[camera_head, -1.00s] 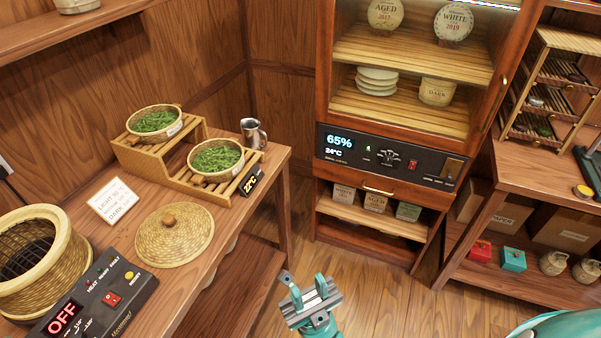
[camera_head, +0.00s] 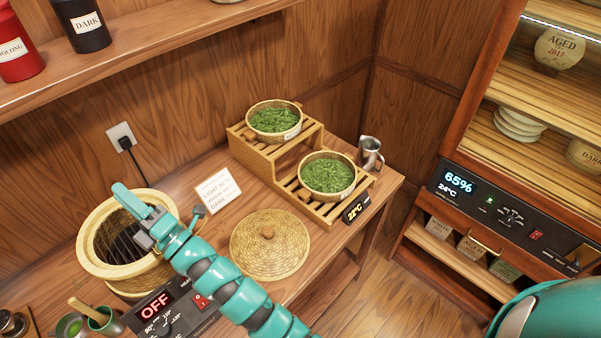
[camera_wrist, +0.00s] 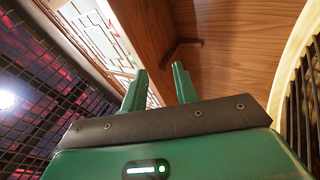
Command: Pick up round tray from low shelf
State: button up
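Two round bamboo trays filled with green leaves sit on a stepped wooden stand in the head view. One round tray (camera_head: 318,193) is on the low step at the right. The other round tray (camera_head: 262,139) is on the high step (camera_head: 240,139). My gripper (camera_head: 135,200) is over the round woven roaster, left of the stand and well apart from both trays. In the wrist view my gripper (camera_wrist: 160,82) has a gap between its fingers and holds nothing. No tray shows clearly in the wrist view.
The roaster (camera_head: 162,199) stands under my gripper. A woven lid (camera_head: 270,258) lies in front of the stand. A wall shelf (camera_head: 150,53) with canisters runs above.

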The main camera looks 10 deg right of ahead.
jog(key=w+d+f+m+t+h, duration=0.1)
jog(key=w+d+f+t+h, duration=0.35)
jog(key=w+h, duration=0.45)
jog(key=m+g+h, duration=0.2)
jog(key=g+h, duration=0.9)
jog(key=h, duration=1)
send_near(349, 187)
jog(key=p, duration=0.1)
jog(key=w+d+p, duration=0.1)
jog(key=p, duration=0.1)
jog(key=shift+w+d+f+g, duration=0.1)
jog(key=shift+w+d+g, duration=0.15)
jog(key=shift+p+x, duration=1.15)
jog(key=shift+x, duration=1.55)
jog(key=shift+w+d+f, duration=0.2)
jog(key=shift+w+f, duration=0.05)
jog(key=shift+f, duration=0.05)
grip_shut()
